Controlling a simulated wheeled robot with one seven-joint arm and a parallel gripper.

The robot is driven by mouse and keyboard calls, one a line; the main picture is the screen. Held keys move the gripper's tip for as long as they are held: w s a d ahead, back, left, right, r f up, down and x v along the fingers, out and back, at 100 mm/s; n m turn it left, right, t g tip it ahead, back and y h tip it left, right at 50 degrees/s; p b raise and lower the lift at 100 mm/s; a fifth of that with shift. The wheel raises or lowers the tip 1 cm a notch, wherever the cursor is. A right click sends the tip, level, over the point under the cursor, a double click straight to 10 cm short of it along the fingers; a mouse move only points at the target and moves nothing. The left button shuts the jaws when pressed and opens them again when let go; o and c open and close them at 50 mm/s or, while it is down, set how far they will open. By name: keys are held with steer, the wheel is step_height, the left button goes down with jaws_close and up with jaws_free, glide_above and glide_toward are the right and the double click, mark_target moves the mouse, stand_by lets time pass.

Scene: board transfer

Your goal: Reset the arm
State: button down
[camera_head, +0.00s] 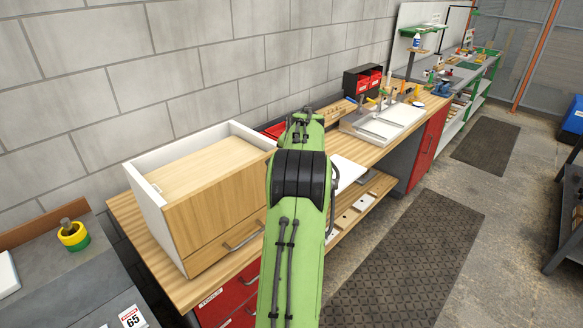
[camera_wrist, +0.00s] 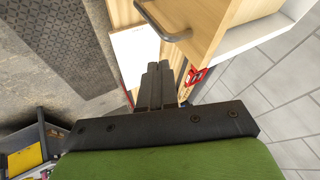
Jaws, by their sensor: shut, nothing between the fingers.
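My green arm reaches up the middle of the head view, over the wooden workbench (camera_head: 128,214). My gripper's fingers are hidden behind the arm in that view. In the wrist view my gripper (camera_wrist: 158,70) shows as two dark fingers close together, shut with nothing between them. A wooden drawer box (camera_head: 212,213) with white sides and a metal handle stands on the bench, left of my arm. It also shows in the wrist view (camera_wrist: 213,22), close above the fingers. A white board (camera_head: 346,172) lies flat just right of my arm; part of it is hidden.
A white tray (camera_head: 392,120) sits farther along the bench near red bins (camera_head: 362,80). A grey table at the lower left holds a yellow-green roll (camera_head: 73,236). Dark mats (camera_head: 420,250) cover open floor at right. A dark cart edge (camera_head: 568,215) stands far right.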

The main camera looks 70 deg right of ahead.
steer(key=v, duration=0.4)
steer(key=shift+s+r, duration=0.15)
steer(key=shift+s, duration=0.3)
steer(key=shift+s+a, duration=0.1)
steer(key=w+a+r+n+t+y, duration=0.1)
steer(key=w+a+r+n, duration=0.2)
steer(key=w+a, duration=0.45)
steer(key=w+a+r+n, duration=0.2)
steer(key=w+a, duration=0.2)
steer(key=a, duration=0.6)
steer(key=a+r+n+y, duration=0.2)
steer(key=a+n, duration=0.3)
steer(key=a, duration=0.9)
steer(key=s+a+n+t+y, duration=0.1)
steer(key=s+a+n, duration=0.1)
steer(key=a, duration=0.5)
steer(key=s+a+n, duration=0.2)
steer(key=a+n, duration=0.1)
steer(key=a, duration=0.4)
steer(key=s+a+f+n+y, duration=0.2)
steer(key=s+a+f+n, duration=0.3)
steer(key=s+a, duration=0.4)
steer(key=shift+s+f+n, duration=0.3)
steer(key=shift+s+f, duration=0.55)
steer(key=shift+s, duration=0.05)
